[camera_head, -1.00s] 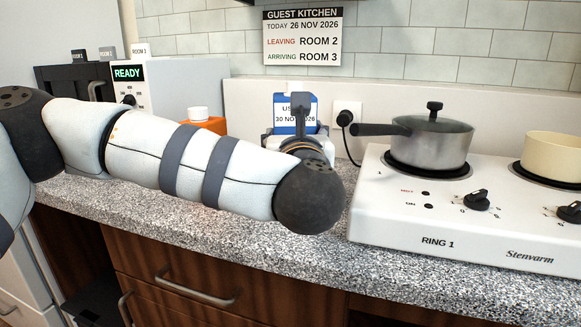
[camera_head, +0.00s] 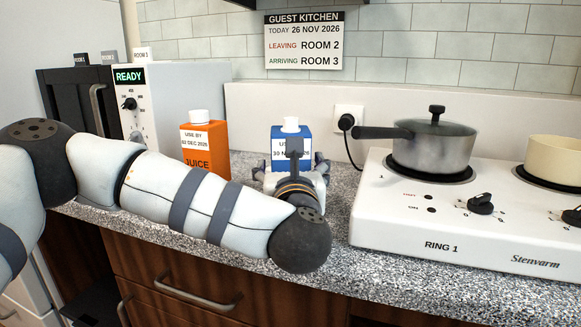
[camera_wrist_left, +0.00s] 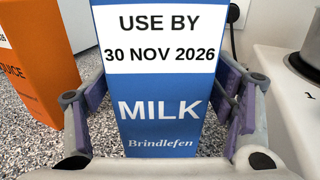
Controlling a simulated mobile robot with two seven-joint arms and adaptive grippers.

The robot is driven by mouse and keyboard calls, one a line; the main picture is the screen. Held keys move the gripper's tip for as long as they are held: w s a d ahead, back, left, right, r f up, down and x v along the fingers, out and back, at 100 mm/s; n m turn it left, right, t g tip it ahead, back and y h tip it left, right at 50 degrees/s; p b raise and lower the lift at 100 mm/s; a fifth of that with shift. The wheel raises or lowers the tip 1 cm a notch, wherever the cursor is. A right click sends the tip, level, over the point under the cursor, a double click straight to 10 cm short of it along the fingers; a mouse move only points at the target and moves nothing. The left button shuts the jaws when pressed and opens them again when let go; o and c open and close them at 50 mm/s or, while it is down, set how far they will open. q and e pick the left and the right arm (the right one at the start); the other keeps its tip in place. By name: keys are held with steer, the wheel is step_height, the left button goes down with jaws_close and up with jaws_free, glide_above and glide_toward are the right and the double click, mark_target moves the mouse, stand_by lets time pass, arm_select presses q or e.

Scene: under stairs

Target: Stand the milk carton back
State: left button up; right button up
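The milk carton (camera_head: 291,135) is blue with a white cap and a "USE BY 30 NOV 2026" label. It stands upright on the speckled counter, near the back wall. In the left wrist view, the milk carton (camera_wrist_left: 160,115) fills the middle, its label facing me. My left gripper (camera_head: 292,170) reaches in low from the front, one finger on each side of the carton. In the wrist view, the left gripper's fingers (camera_wrist_left: 162,100) look spread a little wider than the carton, with narrow gaps at its sides. My right gripper is not in view.
An orange juice carton (camera_head: 204,150) stands left of the milk, with a white READY appliance (camera_head: 175,105) behind it. A white hob (camera_head: 450,220) with a lidded pot (camera_head: 431,147) is at the right. A plug and socket (camera_head: 347,122) are behind.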

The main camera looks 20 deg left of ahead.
arm_select(q)
steer(key=p+v, duration=0.2)
steer(key=v, duration=1)
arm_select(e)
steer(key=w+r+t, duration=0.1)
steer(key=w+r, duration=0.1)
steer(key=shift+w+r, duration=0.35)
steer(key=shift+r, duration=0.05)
